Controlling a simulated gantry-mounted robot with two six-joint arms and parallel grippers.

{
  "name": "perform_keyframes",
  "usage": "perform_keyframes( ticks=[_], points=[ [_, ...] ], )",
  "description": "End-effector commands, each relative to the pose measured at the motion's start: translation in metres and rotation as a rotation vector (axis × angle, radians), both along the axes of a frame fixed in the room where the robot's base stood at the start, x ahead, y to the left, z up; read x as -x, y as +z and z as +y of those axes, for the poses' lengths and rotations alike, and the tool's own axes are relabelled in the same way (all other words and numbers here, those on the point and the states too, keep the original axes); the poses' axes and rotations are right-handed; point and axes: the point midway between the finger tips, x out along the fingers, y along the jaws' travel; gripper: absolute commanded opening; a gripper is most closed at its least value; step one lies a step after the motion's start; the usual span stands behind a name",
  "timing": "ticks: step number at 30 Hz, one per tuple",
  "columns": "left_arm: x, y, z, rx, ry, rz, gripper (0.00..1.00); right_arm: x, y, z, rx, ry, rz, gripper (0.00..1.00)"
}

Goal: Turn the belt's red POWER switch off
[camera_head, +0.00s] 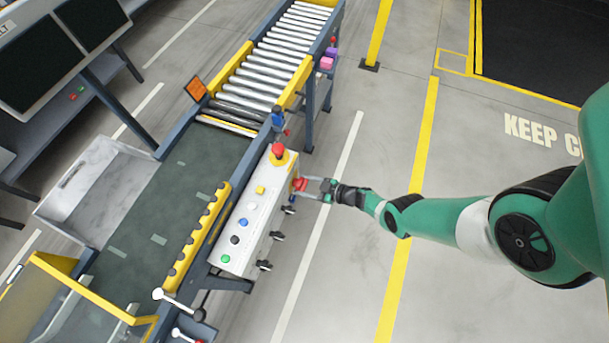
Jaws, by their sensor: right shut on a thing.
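The red POWER switch (299,183) is on the right side of the white control box (245,228) beside the belt (150,215). My right gripper (307,188) reaches it from the right in the head view. Its jaws are shut on the red switch and partly cover it. I cannot read the switch's position or any label at this size. My left gripper is not in view.
A red mushroom button (278,151) on a yellow base tops the box, with yellow, white, black, blue and green buttons below. Black knobs (277,236) stick out on its right side. A roller conveyor (285,45) lies behind. The floor (345,260) to the right is clear.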

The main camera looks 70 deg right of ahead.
Motion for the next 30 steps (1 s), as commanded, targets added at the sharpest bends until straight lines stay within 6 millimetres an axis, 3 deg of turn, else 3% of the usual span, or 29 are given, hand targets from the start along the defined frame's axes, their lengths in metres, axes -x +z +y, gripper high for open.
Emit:
perform_keyframes(
  ticks=[9,24,25,30],
  points=[
    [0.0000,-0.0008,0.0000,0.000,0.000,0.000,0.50,-0.0002,0.0000,-0.0005,-0.103,0.000,-0.001,0.09],
    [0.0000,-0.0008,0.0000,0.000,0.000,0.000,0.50,0.0001,-0.0002,0.0001,-0.121,0.000,-0.002,0.09],
    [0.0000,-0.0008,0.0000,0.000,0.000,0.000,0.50,0.0001,-0.0002,0.0001,-0.122,-0.002,-0.002,0.67],
    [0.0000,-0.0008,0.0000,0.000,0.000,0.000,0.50,0.0001,-0.0002,0.0001,-0.121,-0.001,-0.002,0.95]
  ],
)
